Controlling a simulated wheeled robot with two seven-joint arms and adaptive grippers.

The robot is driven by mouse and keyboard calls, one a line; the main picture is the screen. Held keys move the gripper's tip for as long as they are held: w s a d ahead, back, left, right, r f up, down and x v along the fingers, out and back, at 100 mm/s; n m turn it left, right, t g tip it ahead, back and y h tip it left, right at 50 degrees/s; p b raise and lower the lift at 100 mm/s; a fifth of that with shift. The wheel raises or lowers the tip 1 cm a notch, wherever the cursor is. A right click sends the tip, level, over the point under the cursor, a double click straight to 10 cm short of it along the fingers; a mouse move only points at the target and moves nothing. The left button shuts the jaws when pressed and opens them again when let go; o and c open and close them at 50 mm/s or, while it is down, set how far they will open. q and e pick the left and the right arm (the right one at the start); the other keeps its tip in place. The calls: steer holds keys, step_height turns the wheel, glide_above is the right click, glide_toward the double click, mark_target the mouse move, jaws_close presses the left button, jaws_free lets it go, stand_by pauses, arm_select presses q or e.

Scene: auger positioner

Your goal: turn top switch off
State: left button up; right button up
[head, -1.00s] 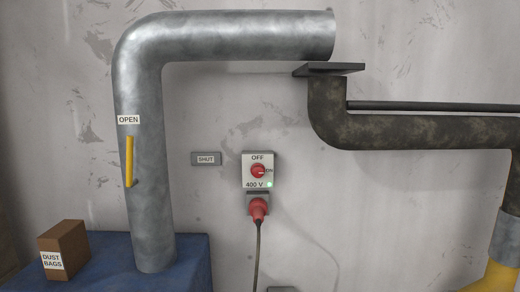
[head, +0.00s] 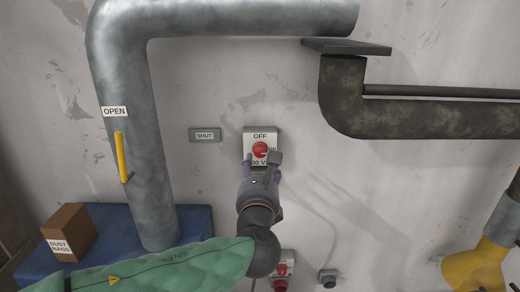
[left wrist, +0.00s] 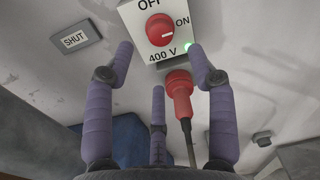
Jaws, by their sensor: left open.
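The top switch is a white box (head: 262,133) on the wall marked OFF and ON, with a round red knob (head: 260,149). In the left wrist view the red knob (left wrist: 160,30) has its white mark pointing right toward ON. A green light (left wrist: 188,44) glows on the box. My left gripper (head: 262,164) is open just below the knob, its fingers spread and apart from it. It also shows in the left wrist view (left wrist: 162,55), with purple fingers around empty space. A red plug (left wrist: 179,92) sits under the box.
A SHUT plate (head: 205,135) is left of the switch. A large grey pipe (head: 140,155) with a yellow lever (head: 121,157) stands farther left. A rusty pipe (head: 430,124) is at right. Another red-knobbed switch (head: 281,269) is lower down.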

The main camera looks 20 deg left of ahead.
mark_target(260, 154)
arm_select(q)
steer(key=p+x, duration=0.1)
steer(key=x, duration=0.6)
steer(key=shift+w+a+f+p, duration=0.1)
steer(key=shift+w+p, duration=0.1)
steer(key=shift+p, duration=0.15)
steer(key=shift+w, duration=0.2)
steer(key=shift+s+r, duration=0.1)
steer(key=shift+r, duration=0.1)
steer(key=shift+w+f, duration=0.1)
steer(key=shift+w, duration=0.2)
steer(key=shift+c, duration=0.2)
steer(key=c, duration=0.5)
steer(key=shift+s, duration=0.25)
steer(key=c, duration=0.6)
arm_select(e)
steer(key=shift+s+r, duration=0.2)
steer(key=shift+r, duration=0.9)
